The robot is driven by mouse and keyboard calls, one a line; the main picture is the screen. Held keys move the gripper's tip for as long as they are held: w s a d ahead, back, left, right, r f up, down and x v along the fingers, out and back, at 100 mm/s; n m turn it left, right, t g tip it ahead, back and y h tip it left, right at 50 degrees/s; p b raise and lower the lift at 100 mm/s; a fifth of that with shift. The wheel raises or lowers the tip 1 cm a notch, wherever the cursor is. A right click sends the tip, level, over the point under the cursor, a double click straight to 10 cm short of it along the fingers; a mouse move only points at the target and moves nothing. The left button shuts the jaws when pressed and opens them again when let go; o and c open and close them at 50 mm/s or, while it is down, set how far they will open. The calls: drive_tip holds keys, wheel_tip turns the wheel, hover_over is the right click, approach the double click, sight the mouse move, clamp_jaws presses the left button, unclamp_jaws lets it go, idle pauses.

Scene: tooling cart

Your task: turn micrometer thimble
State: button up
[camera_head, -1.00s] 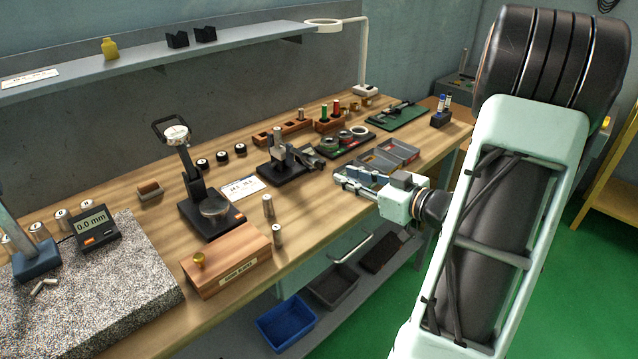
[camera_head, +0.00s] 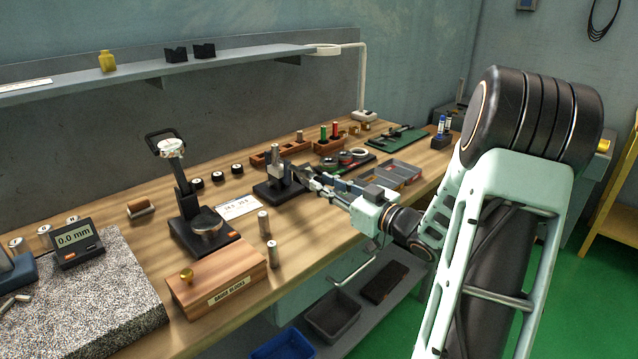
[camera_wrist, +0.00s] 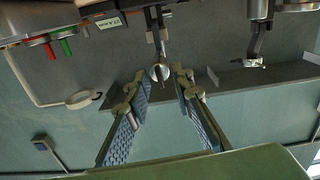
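The micrometer sits in its stand (camera_head: 280,184) on the bench, to the left of my gripper in the head view. My gripper (camera_head: 308,176) is close to its right side, and the fingers partly hide the thimble there. In the wrist view, my gripper (camera_wrist: 159,82) is open, with a blue-padded finger on each side. The round end of the micrometer thimble (camera_wrist: 160,72) shows in the gap between the fingertips. Space shows on both sides of it, and I see no contact.
A dial gauge stand (camera_head: 188,205) and a white card (camera_head: 237,207) are to the left of the micrometer stand. Two metal cylinders stand near the front edge. A grey divided tray (camera_head: 400,172) lies just behind my gripper. A ring lamp (camera_head: 328,50) overhangs the back.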

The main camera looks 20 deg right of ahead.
sight(312, 177)
drive_tip(key=shift+x, duration=1.25)
clamp_jaws()
drive_tip(key=shift+p, duration=0.35)
